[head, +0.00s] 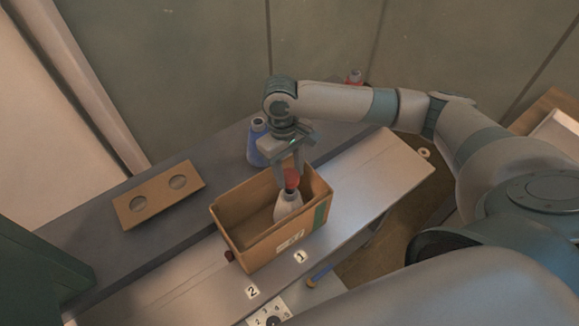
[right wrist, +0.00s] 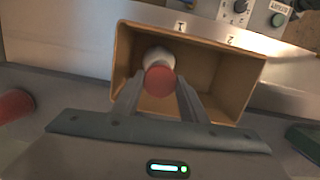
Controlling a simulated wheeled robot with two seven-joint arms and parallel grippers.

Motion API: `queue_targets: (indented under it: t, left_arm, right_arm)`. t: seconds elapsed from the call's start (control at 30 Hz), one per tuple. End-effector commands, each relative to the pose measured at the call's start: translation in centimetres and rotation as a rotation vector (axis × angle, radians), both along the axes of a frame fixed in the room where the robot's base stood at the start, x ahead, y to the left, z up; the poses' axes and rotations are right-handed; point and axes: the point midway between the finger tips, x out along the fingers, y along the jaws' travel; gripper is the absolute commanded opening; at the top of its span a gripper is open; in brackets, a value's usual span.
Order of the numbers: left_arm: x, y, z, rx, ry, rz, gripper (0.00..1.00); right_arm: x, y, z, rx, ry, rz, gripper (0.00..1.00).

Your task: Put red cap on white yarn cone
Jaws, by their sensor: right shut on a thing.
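The red cap (head: 292,178) is between the fingers of my right gripper (head: 291,174), which is shut on it. The white yarn cone (head: 287,204) stands in the cardboard box (head: 245,249), toward the box's right end. The cap is at the top of the cone; I cannot tell whether it is seated. In the right wrist view the red cap (right wrist: 159,81) lies between the fingertips (right wrist: 158,88) and covers part of the white cone (right wrist: 157,56). My left gripper is not in view.
A blue cone (head: 257,147) stands behind the box, and another red-based cone (head: 354,77) is further back. A cardboard plate with two holes (head: 160,195) lies at left. Labels 1 (head: 300,257) and 2 (head: 252,292) are in front of the box. The box's left part is empty.

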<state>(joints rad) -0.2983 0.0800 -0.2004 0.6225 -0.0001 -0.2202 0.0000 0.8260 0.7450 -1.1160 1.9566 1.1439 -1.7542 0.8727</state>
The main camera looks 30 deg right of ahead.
Motion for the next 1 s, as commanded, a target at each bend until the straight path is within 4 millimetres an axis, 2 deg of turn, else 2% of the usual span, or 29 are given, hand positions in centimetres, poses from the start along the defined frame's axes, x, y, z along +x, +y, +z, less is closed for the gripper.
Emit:
queue_targets:
  t: [0.4, 1.0]
  left_arm:
    - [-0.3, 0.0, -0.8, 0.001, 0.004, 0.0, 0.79]
    - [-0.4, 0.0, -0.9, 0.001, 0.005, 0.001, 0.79]
  right_arm:
    - [0.0, 0.0, -3.1, 0.0, 0.0, -0.001, 0.18]
    - [0.0, 0.0, -3.7, -0.001, -0.001, 0.0, 0.18]
